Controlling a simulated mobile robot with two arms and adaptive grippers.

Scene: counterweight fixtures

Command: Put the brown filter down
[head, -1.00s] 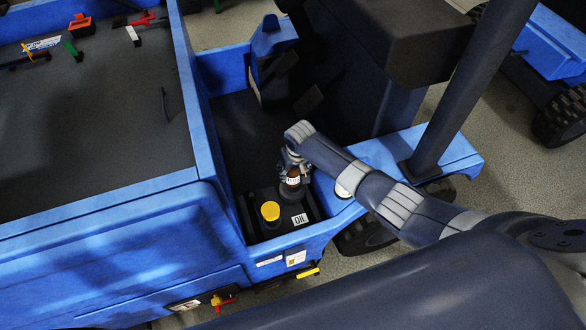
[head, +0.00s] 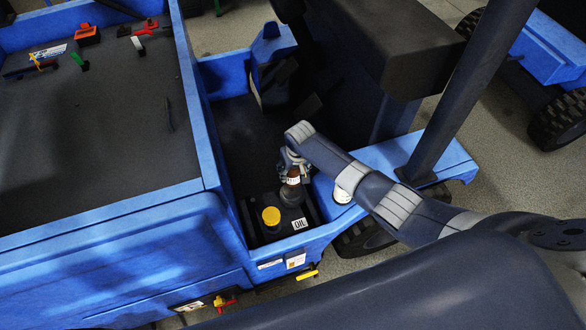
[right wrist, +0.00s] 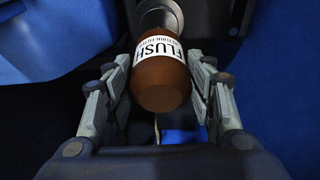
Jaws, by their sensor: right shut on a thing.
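The brown filter (right wrist: 163,84) has a white band lettered FLUSH and is between the fingers of my right gripper (right wrist: 162,92), which is shut on it. In the head view the right gripper (head: 292,166) holds the filter (head: 293,175) upright over a dark round fitting (head: 291,195) on the black oil unit in the blue vehicle's well. I cannot tell whether the filter touches that fitting. In the right wrist view a pale round end shows at the filter's far side. My left gripper is not in view.
A yellow cap (head: 271,216) and a white OIL label (head: 300,223) are close to the fitting.

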